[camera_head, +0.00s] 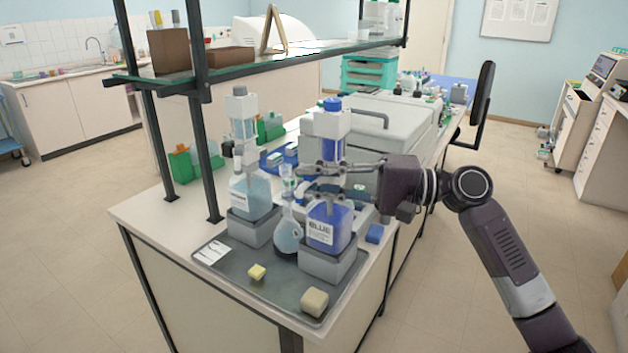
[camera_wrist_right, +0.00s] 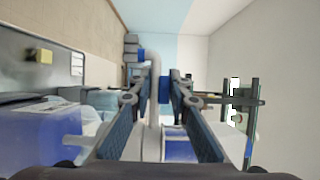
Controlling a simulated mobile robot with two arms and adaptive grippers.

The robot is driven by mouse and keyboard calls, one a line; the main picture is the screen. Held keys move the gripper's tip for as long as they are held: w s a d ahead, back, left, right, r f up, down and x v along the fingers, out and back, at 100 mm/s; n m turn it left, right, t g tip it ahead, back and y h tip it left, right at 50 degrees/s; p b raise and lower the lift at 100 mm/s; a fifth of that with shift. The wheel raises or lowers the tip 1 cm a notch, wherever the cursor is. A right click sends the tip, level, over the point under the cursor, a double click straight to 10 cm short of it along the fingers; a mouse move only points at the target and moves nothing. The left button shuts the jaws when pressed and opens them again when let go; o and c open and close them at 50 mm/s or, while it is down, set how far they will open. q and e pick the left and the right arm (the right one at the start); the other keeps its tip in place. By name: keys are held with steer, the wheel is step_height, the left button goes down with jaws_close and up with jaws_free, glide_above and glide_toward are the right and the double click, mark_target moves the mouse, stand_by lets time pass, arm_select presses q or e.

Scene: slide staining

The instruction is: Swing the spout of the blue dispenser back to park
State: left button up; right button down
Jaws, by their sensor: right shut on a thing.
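The blue dispenser is a bottle of blue liquid labelled BLUE (camera_head: 328,225), standing upright on a grey block, with its blue-filled upper part (camera_head: 331,146) and blue cap above. My right gripper (camera_head: 306,180) reaches in from the right at the dispenser's neck, its fingers level. In the right wrist view my right gripper (camera_wrist_right: 158,84) has its fingers on either side of a pale curved tube, seemingly the spout (camera_wrist_right: 154,65), and is shut on it. The fingers hide part of the neck, and the spout is hard to make out in the head view. My left gripper is not seen.
A second, clear dispenser (camera_head: 250,195) stands left on its own block. A round flask (camera_head: 288,232) stands between the two. The dark tray (camera_head: 245,262) also holds a yellow block (camera_head: 257,272) and a beige block (camera_head: 314,302). A shelf post (camera_head: 207,150) rises at the left.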

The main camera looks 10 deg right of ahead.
steer(key=c, duration=1.8)
jaws_free()
steer(key=shift+f, duration=0.1)
steer(key=shift+o, duration=0.2)
steer(key=v, duration=1.2)
